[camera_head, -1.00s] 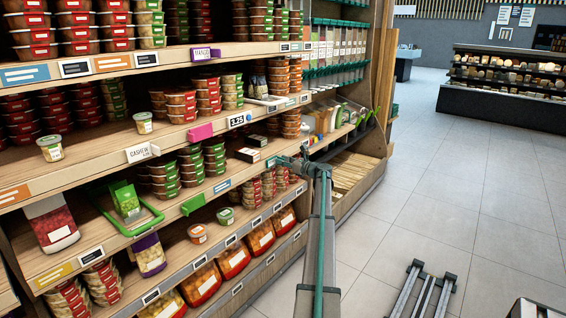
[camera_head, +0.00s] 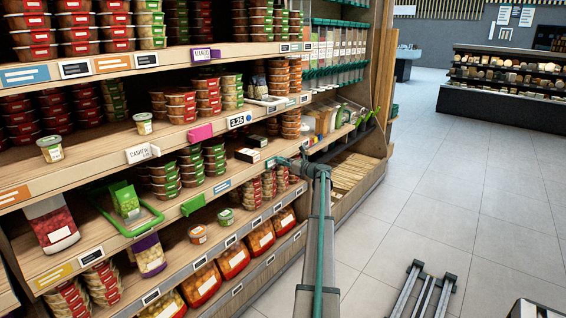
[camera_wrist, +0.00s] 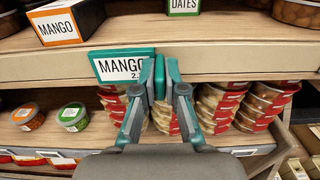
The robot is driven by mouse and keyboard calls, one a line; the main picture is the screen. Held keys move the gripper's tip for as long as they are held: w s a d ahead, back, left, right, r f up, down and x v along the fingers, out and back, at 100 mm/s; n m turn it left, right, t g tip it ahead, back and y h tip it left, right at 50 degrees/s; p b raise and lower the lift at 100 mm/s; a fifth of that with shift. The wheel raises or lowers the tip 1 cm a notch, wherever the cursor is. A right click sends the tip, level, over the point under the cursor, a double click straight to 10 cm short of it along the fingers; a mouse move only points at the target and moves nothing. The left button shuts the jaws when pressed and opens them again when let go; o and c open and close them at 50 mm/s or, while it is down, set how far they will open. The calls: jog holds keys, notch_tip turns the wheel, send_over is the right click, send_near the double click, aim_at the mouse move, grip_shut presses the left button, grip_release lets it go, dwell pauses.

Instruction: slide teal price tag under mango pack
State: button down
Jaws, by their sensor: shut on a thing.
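The teal price tag (camera_wrist: 118,66) has a white face reading MANGO, its small print partly cut off by my finger. My gripper (camera_wrist: 160,77) is shut on the tag's right end and holds it in front of the shelf edge. The mango pack (camera_wrist: 64,22), with a white MANGO label and an orange side, lies on the shelf above and left of the tag, apart from it.
A DATES pack (camera_wrist: 184,7) lies to the right on the same shelf, with bare wood between it and the mango pack. The wooden shelf edge (camera_wrist: 240,68) runs behind my fingers. Stacked tubs (camera_wrist: 220,106) and two loose tubs (camera_wrist: 73,116) stand on the shelf below.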

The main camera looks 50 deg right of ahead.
jog(key=a+p, duration=0.1)
jog(key=a, duration=0.6)
jog(key=shift+s+a+p, duration=0.15)
jog(key=shift+a+p, duration=0.05)
jog(key=shift+p, duration=0.2)
jog(key=shift+a, duration=0.3)
jog(key=c, duration=1.2)
grip_release()
jog(key=shift+d, duration=0.1)
jog(key=shift+c, duration=0.2)
send_near(268, 165)
jog(key=s, duration=0.5)
jog(key=shift+a, duration=0.35)
